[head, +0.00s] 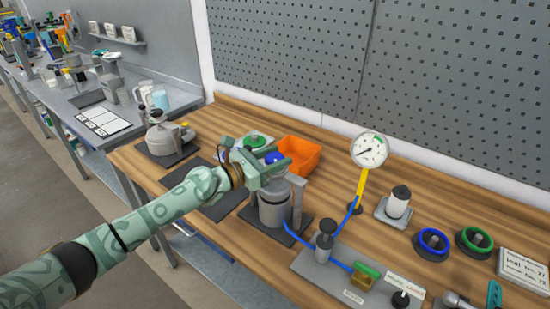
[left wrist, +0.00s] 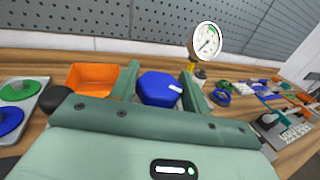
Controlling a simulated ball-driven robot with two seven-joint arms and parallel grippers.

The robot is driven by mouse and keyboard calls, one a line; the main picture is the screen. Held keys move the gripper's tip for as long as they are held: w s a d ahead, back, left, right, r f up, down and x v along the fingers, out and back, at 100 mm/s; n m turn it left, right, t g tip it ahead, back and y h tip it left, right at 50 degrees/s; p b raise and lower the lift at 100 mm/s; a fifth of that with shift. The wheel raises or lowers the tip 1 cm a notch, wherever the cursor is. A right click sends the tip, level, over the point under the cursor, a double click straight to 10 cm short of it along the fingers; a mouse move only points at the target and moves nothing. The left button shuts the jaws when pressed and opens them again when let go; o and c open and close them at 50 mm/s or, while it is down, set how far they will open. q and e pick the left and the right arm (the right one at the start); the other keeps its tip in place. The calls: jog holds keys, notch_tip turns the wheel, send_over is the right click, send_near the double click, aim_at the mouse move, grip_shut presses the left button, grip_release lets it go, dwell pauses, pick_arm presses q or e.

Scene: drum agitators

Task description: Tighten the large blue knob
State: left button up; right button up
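A blue knob (head: 275,158) with a faceted rim tops a grey vessel (head: 272,205) on the bench. My left gripper (head: 268,163) is at the top of this vessel, and its fingers partly hide the knob. In the left wrist view the blue knob (left wrist: 158,88) lies between the two spread fingers (left wrist: 162,85) and nearly fills the gap. I cannot tell whether the fingers press on it. Another blue knob (left wrist: 8,120) shows at the left edge of the left wrist view. My right gripper is in neither view.
An orange bin (head: 300,157) stands just behind the gripper, and a green knob (head: 253,140) is beside it. A pressure gauge (head: 369,150) on a yellow stem stands to the right, with blue hoses (head: 345,218). Blue (head: 432,243) and green (head: 474,241) ring-shaped parts lie farther right.

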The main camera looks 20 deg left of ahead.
pick_arm(q)
jog(key=o, duration=0.3)
jog(key=b+v, duration=0.1)
jog(key=v, duration=1.5)
jog(key=shift+s+b, duration=0.2)
jog(key=shift+b, duration=0.2)
jog(key=shift+a+r, duration=0.1)
